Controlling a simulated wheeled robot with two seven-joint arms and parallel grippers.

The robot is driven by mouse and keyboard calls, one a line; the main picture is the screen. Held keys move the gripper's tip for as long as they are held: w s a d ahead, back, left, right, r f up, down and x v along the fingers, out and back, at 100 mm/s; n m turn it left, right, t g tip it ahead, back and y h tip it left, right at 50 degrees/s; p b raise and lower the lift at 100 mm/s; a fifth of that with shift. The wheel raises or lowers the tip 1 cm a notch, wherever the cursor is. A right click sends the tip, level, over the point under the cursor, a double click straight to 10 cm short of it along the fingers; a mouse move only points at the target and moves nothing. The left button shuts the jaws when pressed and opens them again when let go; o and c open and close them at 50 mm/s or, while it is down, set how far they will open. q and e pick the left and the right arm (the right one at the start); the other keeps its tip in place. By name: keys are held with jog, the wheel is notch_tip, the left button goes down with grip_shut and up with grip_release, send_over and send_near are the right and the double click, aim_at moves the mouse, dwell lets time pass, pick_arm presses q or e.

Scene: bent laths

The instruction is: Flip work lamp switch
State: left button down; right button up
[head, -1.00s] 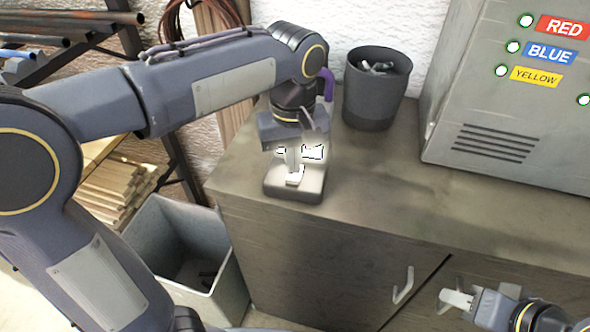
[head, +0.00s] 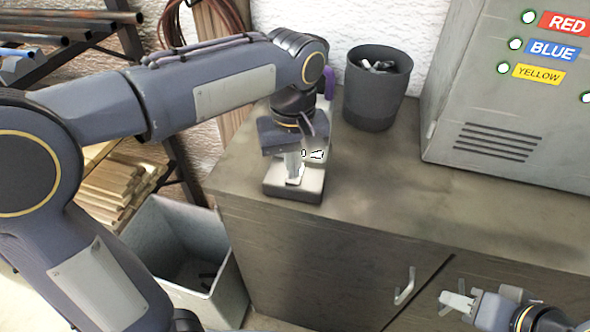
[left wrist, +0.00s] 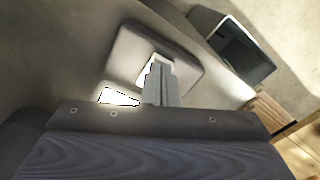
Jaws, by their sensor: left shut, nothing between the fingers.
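The work lamp's pale grey base (head: 310,183) stands on the cabinet top. It also shows in the left wrist view (left wrist: 185,62). My left gripper (head: 294,178) points down over the base, shut and empty, its tips at or just above a small white patch there. In the left wrist view the fingertips (left wrist: 160,68) overlap this patch, so I cannot make out the switch or tell whether they touch it. White patches (left wrist: 118,96) show beside the fingers. The lamp's upper part is mostly hidden behind my gripper. My right gripper (head: 457,301) is at the lower right, away from the lamp.
A dark bin (head: 375,92) with metal scraps stands behind the lamp. A grey metal box (head: 495,110) with coloured labels stands on the right. An open crate (head: 190,235) is left of the cabinet (head: 400,205). The cabinet top right of the lamp is clear.

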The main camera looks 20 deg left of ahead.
pick_arm(q)
jog(key=shift+f, duration=0.15)
notch_tip(320, 180, up, 7)
jog(key=p, duration=0.6)
jog(key=shift+p, duration=0.4)
